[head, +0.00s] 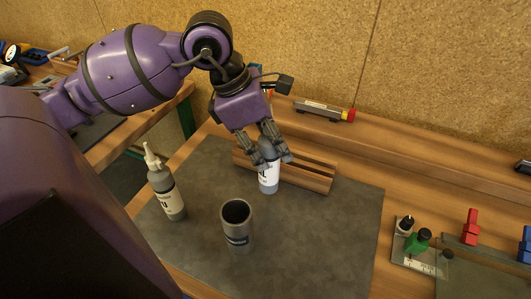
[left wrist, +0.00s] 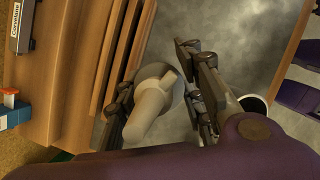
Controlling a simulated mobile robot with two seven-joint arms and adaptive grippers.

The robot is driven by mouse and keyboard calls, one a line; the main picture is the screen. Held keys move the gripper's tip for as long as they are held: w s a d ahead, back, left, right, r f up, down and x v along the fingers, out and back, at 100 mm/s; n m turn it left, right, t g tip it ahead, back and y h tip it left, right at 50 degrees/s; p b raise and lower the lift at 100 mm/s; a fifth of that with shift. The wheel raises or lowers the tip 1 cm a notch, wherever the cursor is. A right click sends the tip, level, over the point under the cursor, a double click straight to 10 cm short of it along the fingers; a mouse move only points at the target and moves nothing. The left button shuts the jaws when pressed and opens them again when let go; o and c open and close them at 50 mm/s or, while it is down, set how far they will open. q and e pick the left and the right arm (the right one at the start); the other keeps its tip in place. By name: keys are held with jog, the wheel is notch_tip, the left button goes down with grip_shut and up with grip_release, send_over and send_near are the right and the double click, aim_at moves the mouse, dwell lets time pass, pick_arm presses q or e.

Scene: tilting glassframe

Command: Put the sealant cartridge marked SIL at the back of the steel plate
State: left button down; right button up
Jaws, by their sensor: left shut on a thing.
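The sealant cartridge (head: 268,182) in my left gripper (head: 272,158) is a grey bottle with a white label, of which a letter L shows. The gripper is shut around its upper part, and the cartridge is upright at the back of the dark grey plate (head: 300,250), just in front of the slotted wooden rack (head: 312,172). I cannot tell whether its base touches the plate. In the left wrist view its pale nozzle (left wrist: 152,105) sits between the fingers. A second cartridge (head: 168,195) with a pale nozzle stands at the plate's left. My right gripper is not in view.
A grey cup (head: 237,226) stands on the plate in front of the held cartridge. A level-like tool (head: 318,109) lies behind the rack. The plate's right part is clear.

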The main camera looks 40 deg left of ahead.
aim_at(269, 160)
pick_arm(q)
jog(key=shift+w+a+f, duration=0.1)
jog(key=shift+f, duration=2.35)
jog(key=c, duration=1.2)
grip_release()
jog(key=shift+o, duration=0.2)
jog(key=shift+r, duration=0.15)
jog(key=p+v, duration=0.1)
jog(key=v, duration=1.1)
jog(key=shift+r, duration=0.1)
